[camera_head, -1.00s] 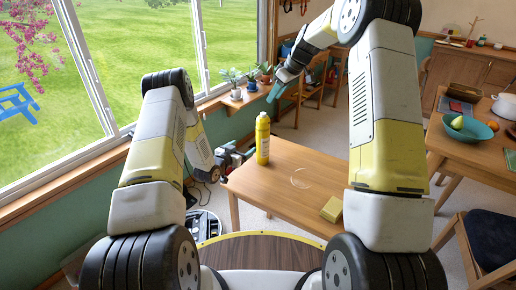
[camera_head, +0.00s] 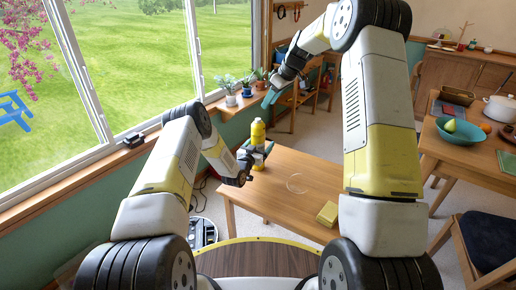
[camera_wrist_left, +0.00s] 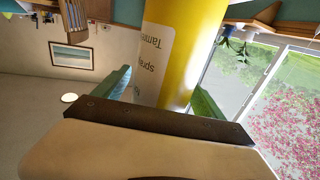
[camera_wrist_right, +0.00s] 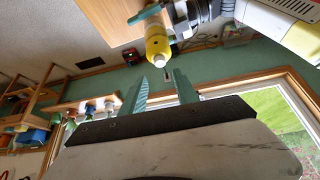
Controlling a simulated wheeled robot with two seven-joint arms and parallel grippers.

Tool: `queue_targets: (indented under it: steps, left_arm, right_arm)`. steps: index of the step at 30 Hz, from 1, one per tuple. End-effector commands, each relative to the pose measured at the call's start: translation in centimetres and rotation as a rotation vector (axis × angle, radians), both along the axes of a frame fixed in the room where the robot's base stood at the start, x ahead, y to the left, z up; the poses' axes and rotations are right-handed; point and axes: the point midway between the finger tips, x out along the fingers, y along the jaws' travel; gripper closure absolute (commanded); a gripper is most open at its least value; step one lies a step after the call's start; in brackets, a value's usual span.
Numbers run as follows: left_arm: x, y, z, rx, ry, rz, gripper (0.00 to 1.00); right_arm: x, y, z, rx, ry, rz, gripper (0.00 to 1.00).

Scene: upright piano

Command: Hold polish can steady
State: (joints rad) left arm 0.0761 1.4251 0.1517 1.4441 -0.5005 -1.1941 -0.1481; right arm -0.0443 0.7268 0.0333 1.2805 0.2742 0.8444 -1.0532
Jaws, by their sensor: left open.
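The yellow polish can (camera_head: 258,134) stands upright near the left end of the small wooden table (camera_head: 284,192). My left gripper (camera_head: 256,152) is at the can, with its green fingers on either side. In the left wrist view the can (camera_wrist_left: 195,55) fills the space between the open fingers (camera_wrist_left: 162,100), its printed label partly visible. I cannot tell whether either finger touches it. My right gripper (camera_head: 271,94) is raised beyond the table, near the window sill. In the right wrist view its fingers (camera_wrist_right: 161,86) are apart and empty, with the can (camera_wrist_right: 158,45) farther off.
A yellow block (camera_head: 327,214) lies at the table's near right, and a faint ring (camera_head: 297,183) marks its top. Potted plants (camera_head: 247,88) line the sill. A larger table at right holds a teal bowl (camera_head: 464,131) and a white pot (camera_head: 499,108).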

Motion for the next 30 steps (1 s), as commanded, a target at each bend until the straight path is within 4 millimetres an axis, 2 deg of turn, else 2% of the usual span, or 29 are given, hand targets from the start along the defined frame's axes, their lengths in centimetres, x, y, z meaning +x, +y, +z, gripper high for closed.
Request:
queue_targets:
  steps: [8, 20, 21, 23, 28, 30]
  left_arm:
    - [0.16, -0.08, -0.03, 0.000, 0.001, 0.000, 0.19]
    - [0.15, -0.07, -0.02, 0.000, 0.001, 0.000, 0.96]
    - [0.15, -0.07, -0.03, 0.000, 0.001, 0.000, 1.00]
    - [0.15, -0.07, -0.03, 0.000, 0.001, 0.000, 1.00]
    - [0.15, -0.07, -0.03, 0.000, 0.001, 0.000, 1.00]
    - [0.15, -0.06, -0.03, 0.000, 0.001, 0.000, 1.00]
  right_arm:
    - [0.00, 0.00, 0.00, 0.000, 0.000, 0.000, 0.64]
    - [0.00, 0.00, 0.00, 0.000, 0.000, 0.000, 0.64]
    - [0.00, 0.00, 0.00, 0.000, 0.000, 0.000, 0.64]
    - [0.00, 0.00, 0.00, 0.000, 0.000, 0.000, 0.64]
    - [0.00, 0.00, 0.00, 0.000, 0.000, 0.000, 0.97]
    - [0.00, 0.00, 0.00, 0.000, 0.000, 0.000, 1.00]
